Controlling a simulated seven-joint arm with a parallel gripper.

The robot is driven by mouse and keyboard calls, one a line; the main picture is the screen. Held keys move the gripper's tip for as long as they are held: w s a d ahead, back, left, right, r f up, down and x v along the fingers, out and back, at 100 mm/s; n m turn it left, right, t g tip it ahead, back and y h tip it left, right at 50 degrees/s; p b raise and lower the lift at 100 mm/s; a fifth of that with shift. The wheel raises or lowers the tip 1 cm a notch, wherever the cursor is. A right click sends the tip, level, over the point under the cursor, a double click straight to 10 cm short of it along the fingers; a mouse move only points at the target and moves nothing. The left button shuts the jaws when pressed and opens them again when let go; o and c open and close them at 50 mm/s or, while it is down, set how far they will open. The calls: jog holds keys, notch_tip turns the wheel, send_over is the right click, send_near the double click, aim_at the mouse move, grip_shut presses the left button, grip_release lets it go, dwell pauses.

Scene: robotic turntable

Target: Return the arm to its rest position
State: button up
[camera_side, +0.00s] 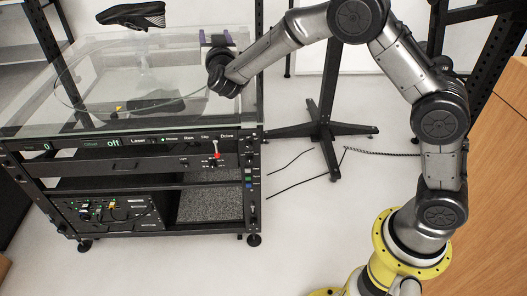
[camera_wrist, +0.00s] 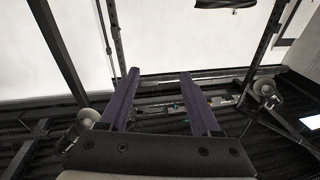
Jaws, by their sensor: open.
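My gripper (camera_side: 215,38) is at the end of my outstretched arm, above the right end of the glass-topped cart. Its two purple fingers also show in the wrist view (camera_wrist: 159,72), spread apart with nothing between them. In the side view they point upward and away from the cart top. My arm reaches left from its yellow base, with its elbow raised at the top of the picture. A black shoe (camera_side: 132,15) appears above the glass top at the upper left, apart from my gripper.
The cart has a clear glass top (camera_side: 185,65), a front control panel with a red-tipped lever (camera_side: 217,155) and lower shelves. A black stand (camera_side: 325,130) with spread feet stands behind my arm. A wooden panel (camera_side: 497,170) is at right. Cables lie on the open floor.

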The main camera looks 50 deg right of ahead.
jog(key=s+a+r+n+t+y, duration=0.25)
jog(key=s+r+n+y, duration=0.45)
jog(key=s+r, duration=0.95)
jog(key=s+f+g+y, duration=0.2)
jog(key=s+f+g, duration=0.4)
jog(key=s+f, duration=0.5)
jog(key=s+f+n+g+y, duration=0.1)
jog(key=s+f+g+y, duration=0.1)
jog(key=s+f+g, duration=0.4)
jog(key=s+f, duration=0.5)
jog(key=s, duration=0.7)
jog(key=shift+f, duration=0.2)
jog(key=shift+c, duration=0.3)
